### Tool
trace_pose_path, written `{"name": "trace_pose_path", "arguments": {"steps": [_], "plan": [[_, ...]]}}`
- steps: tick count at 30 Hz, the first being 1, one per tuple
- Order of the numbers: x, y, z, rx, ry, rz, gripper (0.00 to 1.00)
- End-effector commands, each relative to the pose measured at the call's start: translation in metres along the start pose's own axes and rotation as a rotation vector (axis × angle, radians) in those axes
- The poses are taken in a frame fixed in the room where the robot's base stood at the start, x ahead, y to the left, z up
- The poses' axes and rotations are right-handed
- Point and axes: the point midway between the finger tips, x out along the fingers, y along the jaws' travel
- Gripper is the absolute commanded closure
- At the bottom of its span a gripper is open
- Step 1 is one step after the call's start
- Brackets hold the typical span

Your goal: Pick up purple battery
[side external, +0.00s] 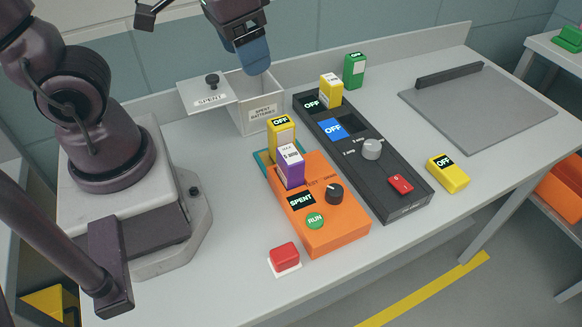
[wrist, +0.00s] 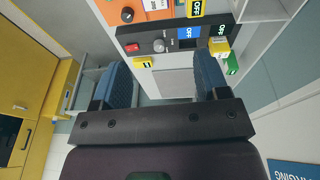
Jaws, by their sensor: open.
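The purple battery (side external: 291,167) stands upright in the orange device (side external: 335,226), just in front of a yellow battery (side external: 282,133). A "SPENT" display is on the device, in front of the purple battery. My gripper (side external: 254,62) is high at the back, above the spent-batteries bin and well apart from the purple battery. In the wrist view its two blue fingers (wrist: 163,80) are spread with nothing between them.
The spent-batteries bin (side external: 266,113) has its knobbed lid (side external: 205,95) set off to the left. A black charger (side external: 388,179) holds a yellow battery (side external: 331,90); a green battery (side external: 354,71) stands behind. Another yellow battery (side external: 448,173), a red button (side external: 285,255) and a grey mat (side external: 480,105) are around it.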

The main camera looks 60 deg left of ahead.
Motion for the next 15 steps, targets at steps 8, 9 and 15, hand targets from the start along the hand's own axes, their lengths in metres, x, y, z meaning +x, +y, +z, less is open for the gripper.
{"name": "trace_pose_path", "arguments": {"steps": [8,9,15], "plan": [[0.089,0.017,-0.012,-0.661,-0.222,-0.118,0.32],[0.098,0.018,-0.013,-0.774,-0.227,-0.143,0.32],[0.119,0.018,-0.025,-1.271,-0.178,-0.201,0.32]]}}
